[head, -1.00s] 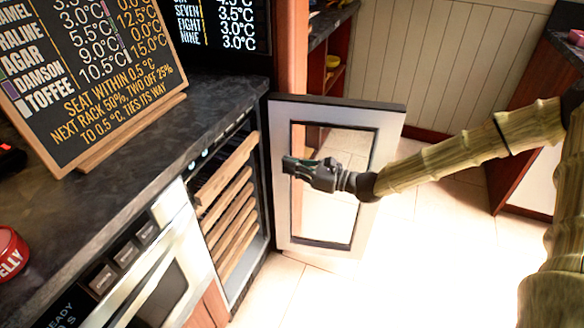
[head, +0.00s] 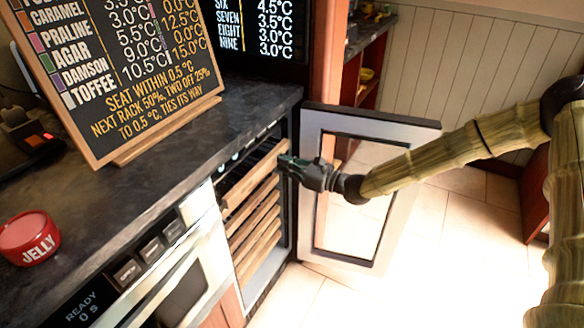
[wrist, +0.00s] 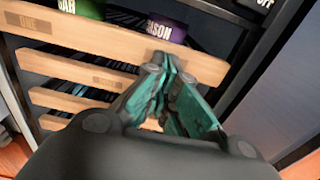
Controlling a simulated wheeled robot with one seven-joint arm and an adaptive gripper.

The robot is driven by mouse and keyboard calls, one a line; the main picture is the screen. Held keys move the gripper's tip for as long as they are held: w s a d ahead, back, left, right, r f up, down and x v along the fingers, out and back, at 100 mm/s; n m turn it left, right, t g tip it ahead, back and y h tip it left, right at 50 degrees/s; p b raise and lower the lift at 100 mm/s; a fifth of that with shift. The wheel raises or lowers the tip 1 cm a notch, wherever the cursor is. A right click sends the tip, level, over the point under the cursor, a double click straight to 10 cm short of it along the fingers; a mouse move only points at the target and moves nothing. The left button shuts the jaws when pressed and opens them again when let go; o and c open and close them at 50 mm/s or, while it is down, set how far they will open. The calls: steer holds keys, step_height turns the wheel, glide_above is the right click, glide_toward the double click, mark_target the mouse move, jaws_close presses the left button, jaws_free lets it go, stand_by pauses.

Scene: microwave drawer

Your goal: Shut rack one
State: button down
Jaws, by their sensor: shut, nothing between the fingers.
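Rack one (head: 252,177) is the top wooden-fronted rack in the open cabinet. In the wrist view its front bar (wrist: 100,45) carries the mark "ONE" at the left and stands out nearer than the racks below. A green-labelled item (wrist: 82,8) and a purple-labelled item (wrist: 166,30) sit behind the bar. My gripper (head: 284,161) is at the right end of this rack in the head view. In the wrist view my gripper (wrist: 168,68) has its fingertips together, overlapping the bar right of its middle. I cannot tell whether they touch it.
The cabinet's framed door (head: 407,190) stands open at the right, with my arm reaching across it. More wooden racks (head: 257,232) lie below. A dark counter (head: 180,150) above holds a chalkboard (head: 120,70) and a red jelly tin (head: 30,238). The tiled floor (head: 450,260) is clear.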

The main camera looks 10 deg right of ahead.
mark_target(273, 160)
steer(key=shift+w+a, duration=0.1)
steer(key=shift+a, duration=0.05)
steer(key=x, duration=0.5)
steer(key=shift+r, duration=0.1)
stand_by(0.3)
steer(key=shift+s+d+p, duration=0.3)
steer(key=shift+s+d, duration=0.05)
steer(key=shift+d, duration=0.05)
steer(key=p+v, duration=0.1)
steer(key=v, duration=1.2)
